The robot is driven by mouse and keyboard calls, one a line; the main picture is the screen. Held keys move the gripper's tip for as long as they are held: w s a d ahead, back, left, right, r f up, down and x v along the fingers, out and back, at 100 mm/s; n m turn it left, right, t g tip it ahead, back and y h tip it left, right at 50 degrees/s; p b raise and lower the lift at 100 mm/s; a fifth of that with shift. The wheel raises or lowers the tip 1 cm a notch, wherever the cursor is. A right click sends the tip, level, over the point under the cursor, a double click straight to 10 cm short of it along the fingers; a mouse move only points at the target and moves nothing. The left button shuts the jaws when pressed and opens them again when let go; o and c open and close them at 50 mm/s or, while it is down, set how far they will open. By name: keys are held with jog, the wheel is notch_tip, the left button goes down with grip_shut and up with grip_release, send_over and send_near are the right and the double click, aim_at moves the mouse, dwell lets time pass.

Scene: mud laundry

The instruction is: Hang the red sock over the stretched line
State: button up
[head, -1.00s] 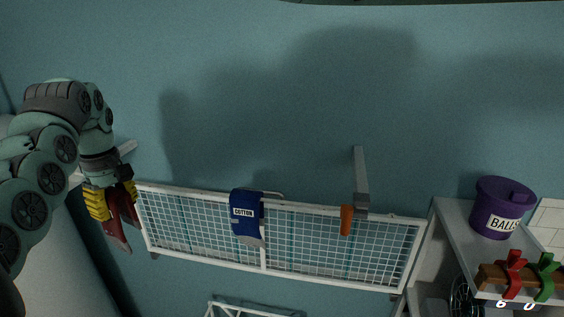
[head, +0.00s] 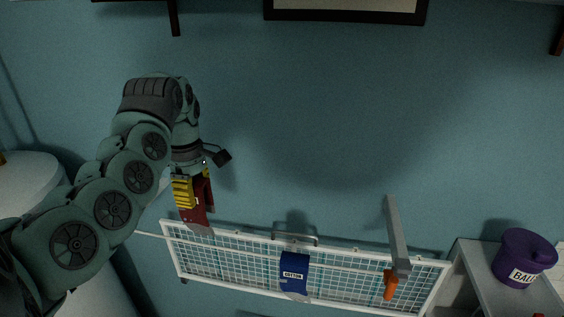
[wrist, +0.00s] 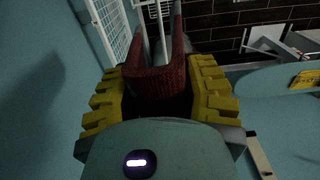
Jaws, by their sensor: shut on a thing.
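The dark red sock (head: 201,212) hangs down from my gripper (head: 192,188), whose yellow ribbed fingers are shut on it. In the wrist view, the red sock (wrist: 155,85) is pinched between both yellow fingers (wrist: 160,95). In the head view, the sock's lower end overlaps the upper left part of the wall rack; I cannot tell whether it touches anything. A thin pale line (head: 146,233) shows at the rack's left end and seems to run across toward the grey bracket (head: 397,237) with an orange piece (head: 390,284). Most of the line is hard to make out.
A blue sock-like item marked COTTON (head: 294,273) hangs at the middle of the white mesh rack (head: 222,268). A purple tub (head: 522,258) stands on a shelf at right. A framed picture (head: 345,17) is above. The wall between is clear.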

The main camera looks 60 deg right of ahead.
aim_at(199, 216)
jog(key=shift+s+d+f, duration=0.1)
jog(key=shift+s+f, duration=0.05)
jog(key=shift+f, duration=0.55)
jog(key=shift+s+f, duration=0.1)
jog(key=shift+f, duration=0.55)
jog(key=shift+w+f+b, duration=0.15)
jog(key=shift+f+b, duration=0.75)
jog(key=shift+f, duration=1.1)
jog(key=shift+a+f, duration=0.2)
jog(key=shift+f, duration=1.9)
notch_tip(199, 216, down, 7)
jog(key=b, duration=0.7)
jog(key=shift+d, duration=0.1)
jog(key=o, duration=1.4)
jog(key=shift+o, duration=0.2)
jog(key=shift+r, duration=0.1)
